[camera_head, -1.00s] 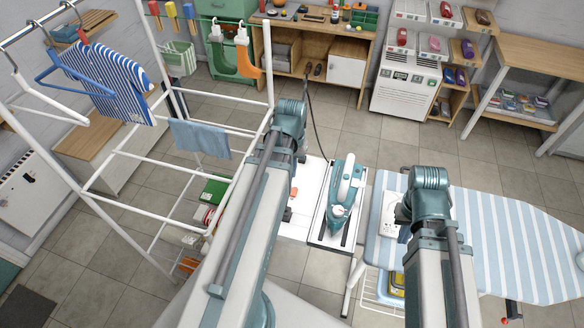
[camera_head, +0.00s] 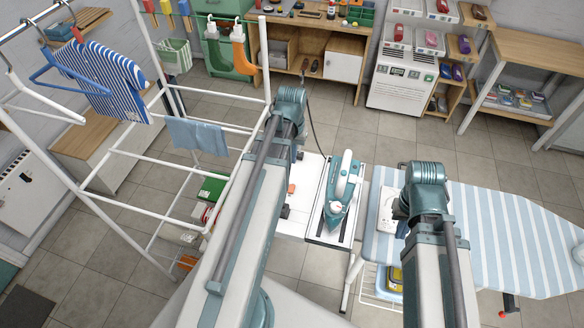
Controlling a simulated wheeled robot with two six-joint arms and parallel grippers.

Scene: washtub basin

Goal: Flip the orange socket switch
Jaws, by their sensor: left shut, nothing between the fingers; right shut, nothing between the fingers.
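A small orange part (camera_head: 291,188) shows on the white panel (camera_head: 312,170) just right of my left arm; it may be the orange socket switch, but it is too small to tell its position. A dark piece lies just below it, partly covered by my arm. A white socket strip (camera_head: 388,212) lies on the left end of the ironing board, partly behind my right arm. My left arm reaches up past the panel's left side and my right arm reaches over the board's left end. Both grippers are hidden behind my own arm links.
A teal iron (camera_head: 338,196) stands on a stand right of the panel. The striped ironing board (camera_head: 510,235) fills the right. A white drying rack (camera_head: 125,153) with cloths stands close on the left. Open tiled floor lies behind.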

